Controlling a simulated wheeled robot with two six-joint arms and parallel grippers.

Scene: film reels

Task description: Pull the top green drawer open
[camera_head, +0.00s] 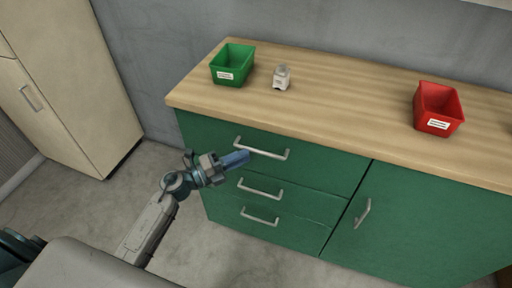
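The top green drawer (310,165) is at the top left of the green cabinet, just under the wooden counter. It looks flush with the cabinet front. Its metal bar handle (262,151) runs across its middle. My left gripper (240,158) is in front of the top drawer, its fingertips overlapping the area just below the left part of the handle. I cannot tell whether the fingers touch the handle, or how far apart they are. My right gripper does not show.
Two lower drawers with handles (260,189) and (260,217) look closed, as does the cabinet door (420,220) at right. On the counter (340,105) stand a green bin (232,66), a small white bottle (281,79) and a red bin (438,106). A beige cupboard (80,90) stands left.

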